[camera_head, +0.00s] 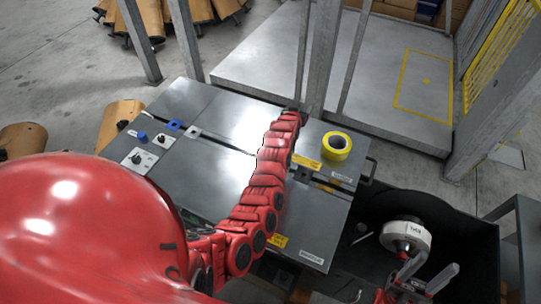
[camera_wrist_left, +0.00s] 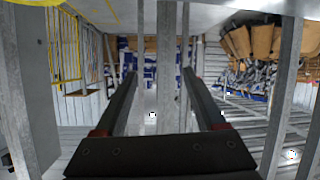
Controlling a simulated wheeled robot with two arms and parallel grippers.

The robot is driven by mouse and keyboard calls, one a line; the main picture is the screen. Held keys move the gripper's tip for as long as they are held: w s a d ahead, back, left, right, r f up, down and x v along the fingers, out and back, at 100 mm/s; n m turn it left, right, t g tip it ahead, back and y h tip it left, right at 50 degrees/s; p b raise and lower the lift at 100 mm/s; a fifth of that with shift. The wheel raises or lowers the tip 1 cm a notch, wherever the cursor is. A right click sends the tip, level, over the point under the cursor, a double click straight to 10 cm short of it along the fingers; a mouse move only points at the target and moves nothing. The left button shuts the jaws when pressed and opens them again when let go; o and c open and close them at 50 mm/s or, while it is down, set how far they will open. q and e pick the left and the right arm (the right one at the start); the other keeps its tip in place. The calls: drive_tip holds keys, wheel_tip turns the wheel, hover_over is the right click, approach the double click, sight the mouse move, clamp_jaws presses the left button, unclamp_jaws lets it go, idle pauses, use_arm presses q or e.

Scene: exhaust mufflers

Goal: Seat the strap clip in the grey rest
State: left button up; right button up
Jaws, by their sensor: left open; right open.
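I cannot pick out the strap clip or the grey rest with certainty. My right gripper (camera_head: 426,272) is open at the lower right, just below a white roll (camera_head: 405,234).
White plates with black knobs (camera_head: 137,159) lie at the left. A black bin (camera_head: 465,235) surrounds the white roll. Grey posts (camera_head: 322,55) rise beyond the far edge. My red body hides the lower left.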

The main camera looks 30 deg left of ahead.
use_arm(q)
drive_tip(key=s+a+r+m+g+h+p, duration=0.1)
drive_tip(key=s+r+g, duration=0.1)
drive_tip(key=s+g, duration=0.4)
drive_tip(key=s+a+r+m+g+h+p, duration=0.1)
drive_tip(key=s+a+r+g, duration=0.1)
drive_tip(key=s+g, duration=0.5)
drive_tip(key=s+r, duration=0.1)
drive_tip(key=s, duration=0.2)
drive_tip(key=shift+s, duration=0.15)
wheel_tip(320, 180, down, 10)
drive_tip(key=b, duration=0.5)
drive_tip(key=shift+r, duration=0.1)
drive_tip(key=shift+a+f+p, duration=0.1)
drive_tip(key=shift+f+p, duration=0.35)
drive_tip(key=shift+f, duration=0.6)
